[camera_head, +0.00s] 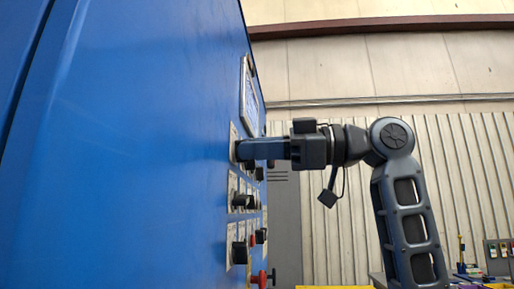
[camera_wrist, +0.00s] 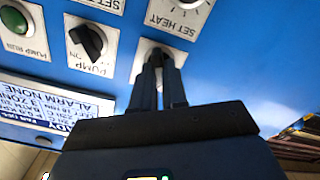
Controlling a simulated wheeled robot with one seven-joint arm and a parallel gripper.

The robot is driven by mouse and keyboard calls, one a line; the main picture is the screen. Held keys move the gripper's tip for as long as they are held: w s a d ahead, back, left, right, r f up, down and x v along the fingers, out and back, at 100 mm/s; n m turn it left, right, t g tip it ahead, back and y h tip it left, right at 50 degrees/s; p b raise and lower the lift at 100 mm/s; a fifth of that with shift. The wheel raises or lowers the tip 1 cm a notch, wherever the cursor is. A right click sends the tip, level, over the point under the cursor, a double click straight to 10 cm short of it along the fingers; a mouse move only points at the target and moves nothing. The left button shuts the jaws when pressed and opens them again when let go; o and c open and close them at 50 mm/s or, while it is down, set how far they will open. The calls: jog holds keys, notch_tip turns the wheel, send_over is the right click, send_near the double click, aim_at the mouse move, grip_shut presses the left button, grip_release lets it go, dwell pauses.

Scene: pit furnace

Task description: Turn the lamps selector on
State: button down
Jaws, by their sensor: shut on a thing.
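My gripper (camera_head: 245,150) reaches straight in to the blue cabinet's control panel in the head view, with its fingertips at the upper plate (camera_head: 234,138). In the wrist view my gripper (camera_wrist: 158,63) is shut on a dark selector knob, which its fingers mostly hide. The pale plate (camera_wrist: 145,46) behind that knob shows only at its edges. Its label is covered, so I cannot read whether it is the lamps selector, nor tell its exact setting.
In the upside-down wrist view, a black PUMP selector (camera_wrist: 88,40), a green PUMP RUN button (camera_wrist: 14,19) and a SET HEAT knob (camera_wrist: 188,3) are close by. A display (camera_wrist: 45,108) lies lower left. Several knobs, including a red one (camera_head: 260,279), protrude below my gripper.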

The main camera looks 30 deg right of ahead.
jog(key=shift+m+p, duration=0.3)
jog(key=shift+m, duration=0.1)
jog(key=m+p, duration=0.4)
jog(key=m, duration=0.1)
jog(key=m+p, duration=0.4)
jog(key=m, duration=0.2)
jog(key=shift+w+d+r, duration=0.15)
jog(key=shift+d, duration=0.05)
dwell(0.5)
jog(key=c, duration=1.2)
grip_release()
jog(key=shift+o, duration=0.2)
jog(key=b+v, duration=0.1)
jog(key=v, duration=0.6)
jog(key=shift+d+b, duration=0.3)
